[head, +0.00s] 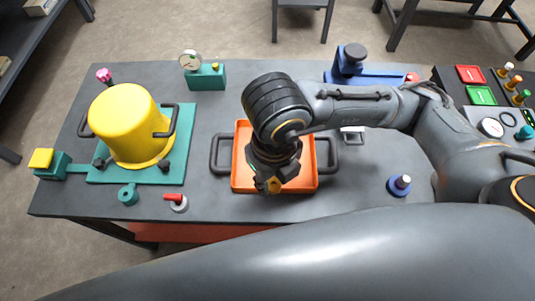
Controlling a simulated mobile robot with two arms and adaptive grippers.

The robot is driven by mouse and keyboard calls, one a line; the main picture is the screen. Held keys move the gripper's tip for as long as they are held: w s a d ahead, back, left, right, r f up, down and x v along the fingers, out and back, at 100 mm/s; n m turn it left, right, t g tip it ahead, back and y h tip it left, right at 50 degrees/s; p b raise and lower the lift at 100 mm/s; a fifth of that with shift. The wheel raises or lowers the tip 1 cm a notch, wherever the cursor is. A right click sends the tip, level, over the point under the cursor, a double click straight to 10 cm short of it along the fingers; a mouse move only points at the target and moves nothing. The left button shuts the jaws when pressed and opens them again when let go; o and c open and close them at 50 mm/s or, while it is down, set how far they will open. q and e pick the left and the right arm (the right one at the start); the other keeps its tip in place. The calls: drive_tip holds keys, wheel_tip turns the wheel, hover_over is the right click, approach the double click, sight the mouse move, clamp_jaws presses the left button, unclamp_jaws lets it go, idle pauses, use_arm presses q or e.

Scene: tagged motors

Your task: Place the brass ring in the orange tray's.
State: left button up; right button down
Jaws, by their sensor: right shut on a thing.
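The orange tray (240,182) lies on the grey table, with a dark handle at each side. My right gripper (274,180) points down over the middle of the tray. It is shut on a small golden-yellow piece, the brass ring (274,186), of which only a part shows between the fingers. I cannot tell whether the ring touches the tray floor. My gripper and wrist hide much of the tray's inside. My left gripper is not in view.
A yellow motor (124,125) stands on a teal plate (180,150) at left. A teal gauge block (206,78) and a blue vise-like fixture (346,66) stand at the back. A red-handled part (177,202) and a blue knob (399,185) flank the tray. Table is clear behind the tray's left.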

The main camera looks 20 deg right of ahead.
drive_tip(key=w+d+f, duration=0.1)
drive_tip(key=w+f, duration=0.2)
drive_tip(key=w, duration=0.1)
drive_tip(key=w+d+f+p, duration=0.1)
drive_tip(key=w+f, duration=0.1)
drive_tip(key=w, duration=0.2)
drive_tip(key=w+d+f+p, duration=0.1)
drive_tip(key=w+f, duration=0.2)
drive_tip(key=shift+w+d+f, duration=0.3)
drive_tip(key=shift+w+d, duration=0.1)
drive_tip(key=shift+w+d+f, duration=0.1)
drive_tip(key=shift+w+f, duration=0.25)
drive_tip(key=shift+f, duration=0.1)
wheel_tip(320, 180, down, 3)
drive_tip(key=shift+f+p, duration=0.1)
drive_tip(key=shift+p, duration=0.35)
drive_tip(key=shift+f, duration=0.2)
drive_tip(key=c, duration=1)
unclamp_jaws()
